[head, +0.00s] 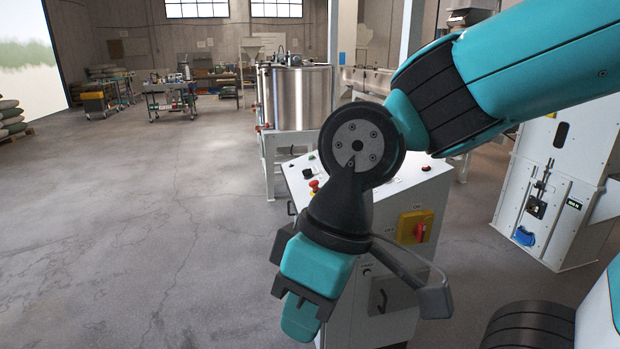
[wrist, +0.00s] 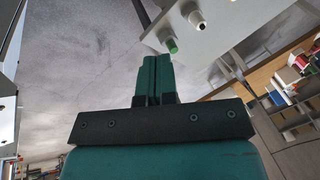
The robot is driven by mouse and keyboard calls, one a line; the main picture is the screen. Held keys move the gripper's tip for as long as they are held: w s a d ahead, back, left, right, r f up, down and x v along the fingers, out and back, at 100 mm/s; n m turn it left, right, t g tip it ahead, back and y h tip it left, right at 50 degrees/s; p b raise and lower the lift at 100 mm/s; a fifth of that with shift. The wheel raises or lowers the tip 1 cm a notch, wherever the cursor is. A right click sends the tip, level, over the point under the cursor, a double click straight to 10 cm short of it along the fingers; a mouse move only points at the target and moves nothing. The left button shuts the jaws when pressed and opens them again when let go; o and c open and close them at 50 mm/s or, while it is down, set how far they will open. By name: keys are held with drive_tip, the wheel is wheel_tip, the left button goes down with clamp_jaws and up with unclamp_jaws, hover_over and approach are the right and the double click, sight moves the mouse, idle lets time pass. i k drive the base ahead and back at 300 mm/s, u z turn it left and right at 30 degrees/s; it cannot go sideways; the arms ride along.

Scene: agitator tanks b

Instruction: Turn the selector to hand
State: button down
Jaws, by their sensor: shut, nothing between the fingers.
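A pale control cabinet (head: 440,190) stands behind my arm, with a sloped top panel. A small black knob (head: 307,172) sits on that panel near its left edge; I cannot tell if it is the selector, and no position labels are readable. In the wrist view a panel (wrist: 232,14) carries a green button (wrist: 171,45) and a dark stub with a pale end (wrist: 198,21). My gripper (head: 300,310) points downward at the cabinet's front left in the head view. It is shut and empty; in the wrist view its fingertips (wrist: 156,62) appear just below the green button.
A red emergency stop (head: 314,186) is on the sloped panel. A yellow and red switch (head: 414,227) is on the cabinet front. A steel tank (head: 300,95) stands behind, and a white machine (head: 550,195) at right. The floor at left (head: 130,220) is clear.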

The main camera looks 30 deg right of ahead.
sight(307, 172)
drive_tip(key=z, duration=0.75)
drive_tip(key=i, duration=1.65)
drive_tip(key=u, duration=0.45)
